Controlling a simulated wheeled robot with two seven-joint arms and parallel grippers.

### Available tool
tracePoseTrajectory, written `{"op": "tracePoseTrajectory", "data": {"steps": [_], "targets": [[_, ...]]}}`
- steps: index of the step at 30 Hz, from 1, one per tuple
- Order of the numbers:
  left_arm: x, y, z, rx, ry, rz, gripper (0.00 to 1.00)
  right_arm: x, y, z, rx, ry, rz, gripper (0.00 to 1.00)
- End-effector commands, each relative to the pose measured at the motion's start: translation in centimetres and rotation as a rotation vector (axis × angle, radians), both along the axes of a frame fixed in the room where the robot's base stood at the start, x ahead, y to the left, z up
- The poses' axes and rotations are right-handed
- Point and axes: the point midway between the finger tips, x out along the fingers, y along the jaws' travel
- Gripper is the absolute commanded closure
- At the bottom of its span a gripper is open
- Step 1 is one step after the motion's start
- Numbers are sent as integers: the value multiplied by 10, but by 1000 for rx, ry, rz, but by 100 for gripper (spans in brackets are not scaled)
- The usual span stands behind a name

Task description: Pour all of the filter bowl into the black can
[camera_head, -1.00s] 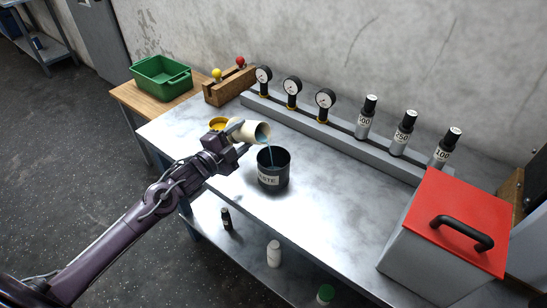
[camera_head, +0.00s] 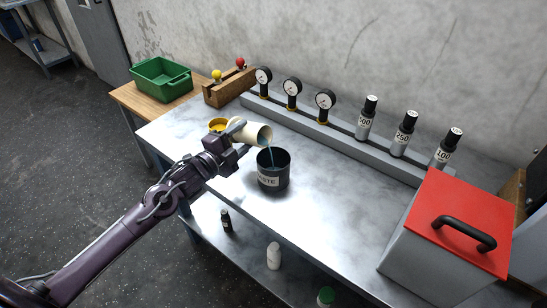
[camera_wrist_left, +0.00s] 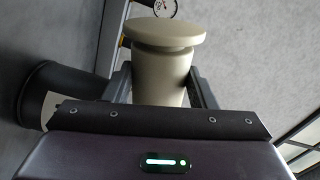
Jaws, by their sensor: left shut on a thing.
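The filter bowl (camera_head: 254,134) is a cream cup, tipped over with its mouth to the right above the black can. A thin stream of blue liquid runs from its lip down into the can. The black can (camera_head: 273,178) stands upright on the metal bench, with a white label on its front. My left gripper (camera_head: 236,140) is shut on the bowl. My right gripper is not in view.
A yellow ring-like part (camera_head: 217,125) lies behind the gripper. A rail with gauges (camera_head: 292,86) and labelled black-topped cylinders (camera_head: 404,133) runs along the bench's back. A red-lidded box (camera_head: 445,235) stands at the right. A green bin (camera_head: 161,79) is at the left. Bench right of the can is clear.

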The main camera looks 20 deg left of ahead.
Motion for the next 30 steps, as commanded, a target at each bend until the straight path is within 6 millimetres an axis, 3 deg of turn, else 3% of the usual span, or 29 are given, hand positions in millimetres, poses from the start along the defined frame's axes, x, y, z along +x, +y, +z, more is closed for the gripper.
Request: {"op": "tracePoseTrajectory", "data": {"steps": [30], "targets": [[-3,-9,10,104,-44,1,90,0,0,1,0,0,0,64]]}}
